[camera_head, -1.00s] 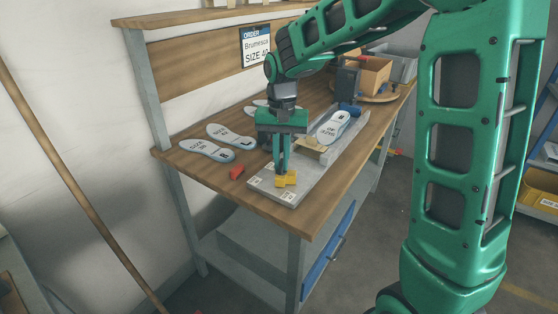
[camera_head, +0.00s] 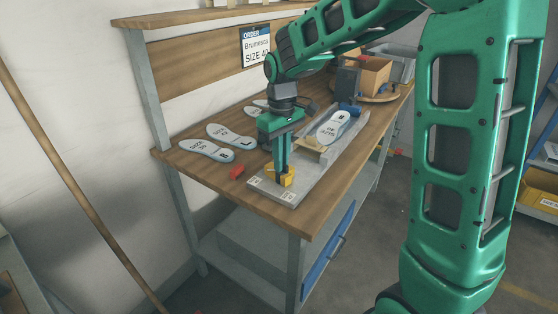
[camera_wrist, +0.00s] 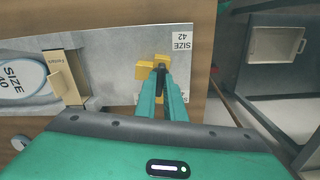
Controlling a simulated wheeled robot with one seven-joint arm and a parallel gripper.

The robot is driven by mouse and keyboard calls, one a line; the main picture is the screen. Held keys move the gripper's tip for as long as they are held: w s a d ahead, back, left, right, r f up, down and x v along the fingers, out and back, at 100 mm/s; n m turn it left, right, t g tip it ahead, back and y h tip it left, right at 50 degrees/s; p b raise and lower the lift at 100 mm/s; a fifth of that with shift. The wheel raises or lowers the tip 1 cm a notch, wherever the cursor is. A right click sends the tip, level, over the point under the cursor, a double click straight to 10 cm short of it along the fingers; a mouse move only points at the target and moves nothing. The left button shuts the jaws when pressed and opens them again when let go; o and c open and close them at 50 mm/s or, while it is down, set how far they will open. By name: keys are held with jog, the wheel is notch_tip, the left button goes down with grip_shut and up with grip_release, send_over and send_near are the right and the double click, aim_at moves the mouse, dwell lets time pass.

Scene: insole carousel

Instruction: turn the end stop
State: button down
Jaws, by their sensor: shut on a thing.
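The yellow end stop (camera_head: 289,180) sits at the near end of the long grey plate (camera_head: 266,192) on the workbench. My gripper (camera_head: 281,180) points down onto it, with its fingers shut on it. In the wrist view, the fingertips (camera_wrist: 162,82) meet the end stop (camera_wrist: 144,73) around a dark part at its middle; the fingers hide some of it. A "SIZE 42" label (camera_wrist: 182,38) lies on the plate beside the end stop. Another label is partly hidden by the fingers.
An insole (camera_head: 333,127) lies farther along the plate, behind a tan block (camera_head: 309,145). Several insoles (camera_head: 206,150) and a red block (camera_head: 237,172) lie on the bench to the left. A cardboard box (camera_head: 372,76) stands at the far end.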

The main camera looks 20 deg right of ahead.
jog(key=shift+n, duration=1)
jog(key=c, duration=1.8)
grip_release()
jog(key=shift+c, duration=0.2)
notch_tip(320, 180, up, 11)
jog(key=shift+w+f, duration=0.1)
